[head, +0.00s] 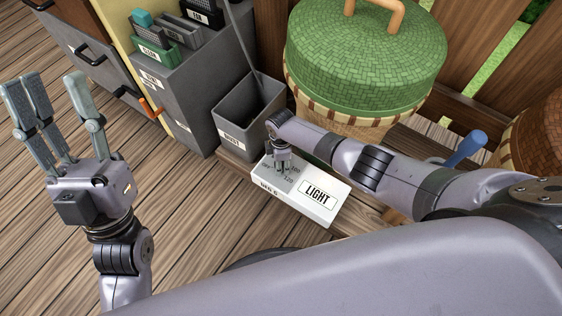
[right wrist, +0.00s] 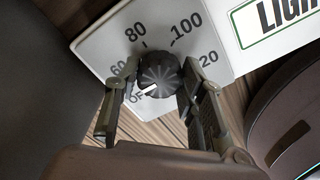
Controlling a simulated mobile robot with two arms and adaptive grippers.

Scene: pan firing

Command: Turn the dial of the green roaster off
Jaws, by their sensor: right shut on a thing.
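The green roaster (head: 365,50) has a round green tiled lid with a wooden handle and stands at the top centre of the head view. Its white control box (head: 335,200) is in front, with a LIGHT label. In the right wrist view, the dark ribbed dial (right wrist: 159,77) sits among printed numbers, and its white mark points to the lower left, towards the partly covered OFF. My right gripper (head: 283,163) is over the box with its fingers shut on the dial, one on each side. My left gripper (head: 54,85) is open and empty, raised at the left.
A grey open bin (head: 245,105) stands left of the box. A grey cabinet (head: 185,95) with small containers on top is further left. A wooden fence (head: 500,45) is behind. The plank floor (head: 185,215) between my arms is clear.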

